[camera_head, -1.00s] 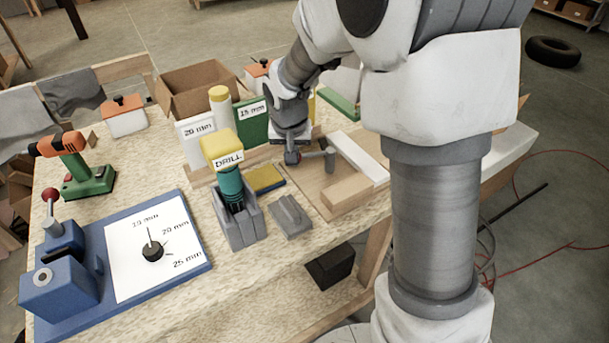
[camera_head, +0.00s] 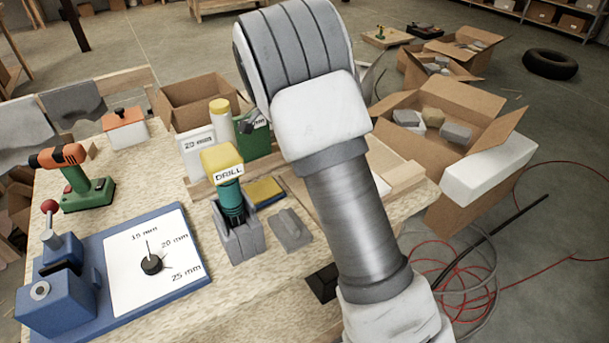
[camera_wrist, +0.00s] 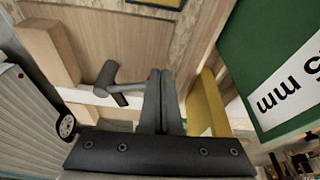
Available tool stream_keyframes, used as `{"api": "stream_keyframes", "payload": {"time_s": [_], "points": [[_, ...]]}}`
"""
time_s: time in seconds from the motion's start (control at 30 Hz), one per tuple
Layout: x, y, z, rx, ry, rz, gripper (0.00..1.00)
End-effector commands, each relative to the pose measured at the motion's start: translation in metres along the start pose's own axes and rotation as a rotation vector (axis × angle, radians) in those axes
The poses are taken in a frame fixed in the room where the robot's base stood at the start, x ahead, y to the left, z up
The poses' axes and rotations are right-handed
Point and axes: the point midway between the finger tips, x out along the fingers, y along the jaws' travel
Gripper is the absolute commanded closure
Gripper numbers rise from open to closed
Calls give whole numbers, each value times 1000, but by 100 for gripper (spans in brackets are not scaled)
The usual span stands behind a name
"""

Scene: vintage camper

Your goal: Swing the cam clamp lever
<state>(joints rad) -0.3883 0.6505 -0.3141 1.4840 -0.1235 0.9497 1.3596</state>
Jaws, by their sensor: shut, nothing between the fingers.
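A dark grey lever with a rounded end and a crossing bar (camera_wrist: 118,84), which looks like the cam clamp lever, shows in the wrist view above a white strip (camera_wrist: 92,98) on a tan board (camera_wrist: 110,45). My gripper (camera_wrist: 158,73) is shut and empty, its fingers just right of the lever in that view. I cannot tell whether they touch it. A small red spot shows by the fingertips. In the head view my arm hides the gripper and the lever.
A wood block (camera_wrist: 50,52) lies left of the lever; a yellow post (camera_wrist: 206,103) and green board (camera_wrist: 275,65) stand right. In the head view, the DRILL holder (camera_head: 232,205), a grey block (camera_head: 290,230) and a blue fixture with a red-knobbed lever (camera_head: 57,290) occupy the bench.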

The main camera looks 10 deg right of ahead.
Motion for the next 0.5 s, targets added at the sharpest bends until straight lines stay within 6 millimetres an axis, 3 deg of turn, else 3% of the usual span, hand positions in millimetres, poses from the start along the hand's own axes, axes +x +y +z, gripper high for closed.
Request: {"api": "stream_keyframes", "payload": {"time_s": [0.5], "points": [[6, -8, -20, 197, 1, 63, 100]]}}
